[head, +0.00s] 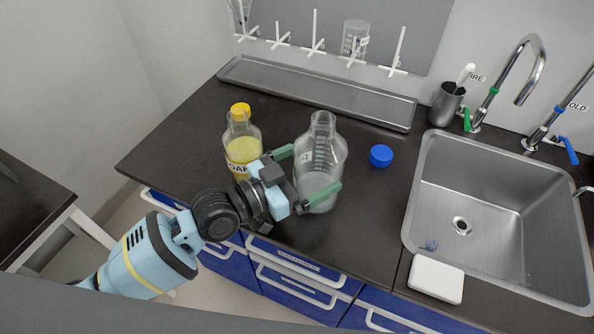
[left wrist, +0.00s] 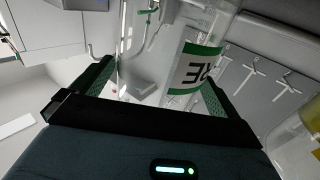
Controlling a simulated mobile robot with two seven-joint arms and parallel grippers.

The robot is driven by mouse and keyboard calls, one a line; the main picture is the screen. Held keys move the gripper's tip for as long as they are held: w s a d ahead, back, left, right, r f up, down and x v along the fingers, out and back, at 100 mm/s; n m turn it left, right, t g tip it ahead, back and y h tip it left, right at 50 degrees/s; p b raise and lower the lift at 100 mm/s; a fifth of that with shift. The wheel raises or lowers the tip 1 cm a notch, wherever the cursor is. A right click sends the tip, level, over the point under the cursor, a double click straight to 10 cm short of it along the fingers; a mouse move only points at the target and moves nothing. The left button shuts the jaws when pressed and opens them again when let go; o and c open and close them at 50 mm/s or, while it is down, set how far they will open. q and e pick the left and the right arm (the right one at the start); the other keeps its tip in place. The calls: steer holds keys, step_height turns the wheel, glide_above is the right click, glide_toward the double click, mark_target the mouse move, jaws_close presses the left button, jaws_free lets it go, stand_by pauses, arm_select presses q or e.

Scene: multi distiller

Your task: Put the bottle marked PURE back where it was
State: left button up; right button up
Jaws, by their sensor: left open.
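A clear, uncapped bottle (head: 322,140) stands upright on the dark counter, partly filled with clear liquid. In the left wrist view this bottle (left wrist: 217,30) shows a white label with green bands and the letters "RE"; the rest of the label is hidden. My left gripper (head: 317,166) is open at the bottle's lower body, one green finger to its left and the other across its front right. The open fingers also show in the left wrist view (left wrist: 157,68). I cannot tell whether they touch the bottle. My right gripper is not in view.
A blue cap (head: 380,155) lies to the right. A metal tray (head: 320,95) runs along the back. A sink (head: 490,185) with taps and a white block (head: 437,278) are at right.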

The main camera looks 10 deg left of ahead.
arm_select(q)
steer(key=b+v, duration=0.1)
steer(key=v, duration=1.1)
steer(key=shift+b, duration=0.35)
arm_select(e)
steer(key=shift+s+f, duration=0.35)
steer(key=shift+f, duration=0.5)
arm_select(q)
steer(key=shift+r, duration=0.1)
steer(key=shift+s, duration=0.1)
